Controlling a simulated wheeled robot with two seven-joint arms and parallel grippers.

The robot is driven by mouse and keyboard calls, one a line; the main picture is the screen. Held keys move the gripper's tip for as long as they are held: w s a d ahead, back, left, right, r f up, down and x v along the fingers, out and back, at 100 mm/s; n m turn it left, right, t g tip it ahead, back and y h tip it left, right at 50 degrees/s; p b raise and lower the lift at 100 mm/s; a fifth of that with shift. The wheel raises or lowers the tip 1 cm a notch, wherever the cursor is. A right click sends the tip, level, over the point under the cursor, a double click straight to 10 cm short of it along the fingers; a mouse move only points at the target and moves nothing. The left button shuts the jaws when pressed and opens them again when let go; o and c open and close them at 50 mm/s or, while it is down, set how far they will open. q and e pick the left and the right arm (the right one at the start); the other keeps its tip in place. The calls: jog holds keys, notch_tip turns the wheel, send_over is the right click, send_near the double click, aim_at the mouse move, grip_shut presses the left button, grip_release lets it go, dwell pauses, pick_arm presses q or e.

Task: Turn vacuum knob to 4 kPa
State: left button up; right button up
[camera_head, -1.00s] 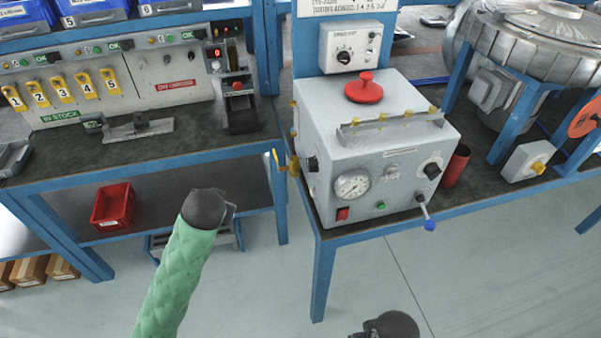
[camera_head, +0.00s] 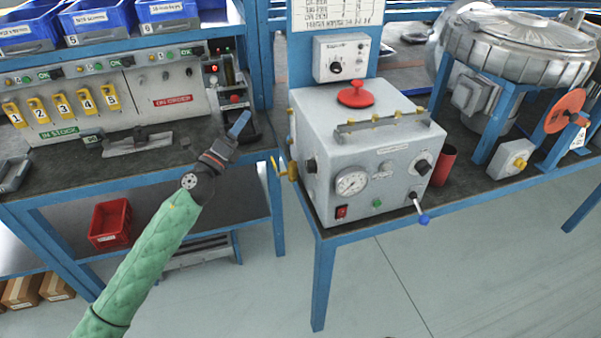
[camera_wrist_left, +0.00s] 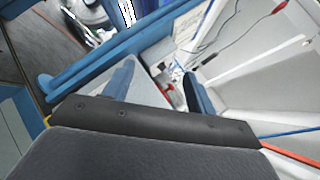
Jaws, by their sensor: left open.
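A grey box unit (camera_head: 365,150) stands on the right bench. Its front has a round white-faced gauge (camera_head: 352,182) and a black knob (camera_head: 422,167) at the right. The knob's label and the gauge's reading are too small to make out. A control box above it has a smaller black knob (camera_head: 336,67). My left gripper (camera_head: 238,125) is above the left bench's front right part, left of the grey box and apart from it. In the left wrist view its blue fingers (camera_wrist_left: 157,86) are apart with nothing held between them. My right gripper is out of view.
A blue-tipped lever (camera_head: 420,208) sticks out below the black knob. A red lid knob (camera_head: 356,94) tops the box, and a yellow valve handle (camera_head: 285,170) juts from its left side. A red cylinder (camera_head: 443,166) stands to its right. The floor in front is clear.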

pick_arm(q)
jog(key=s+d+f+m+g+h, duration=0.5)
jog(key=m+g, duration=0.3)
jog(key=m, duration=0.3)
jog(key=m+g, duration=0.6)
jog(key=m, duration=0.1)
send_near(307, 167)
jog(key=d, duration=0.2)
jog(key=p+x, duration=0.1)
jog(key=x, duration=0.1)
jog(key=p+x, duration=0.1)
jog(key=x, duration=0.2)
jog(key=shift+w+f, duration=0.15)
jog(key=shift+w, duration=0.3)
jog(key=shift+w+d+p, duration=0.2)
jog(key=shift+d+p, duration=0.15)
jog(key=shift+d, duration=0.25)
jog(key=shift+f, duration=0.1)
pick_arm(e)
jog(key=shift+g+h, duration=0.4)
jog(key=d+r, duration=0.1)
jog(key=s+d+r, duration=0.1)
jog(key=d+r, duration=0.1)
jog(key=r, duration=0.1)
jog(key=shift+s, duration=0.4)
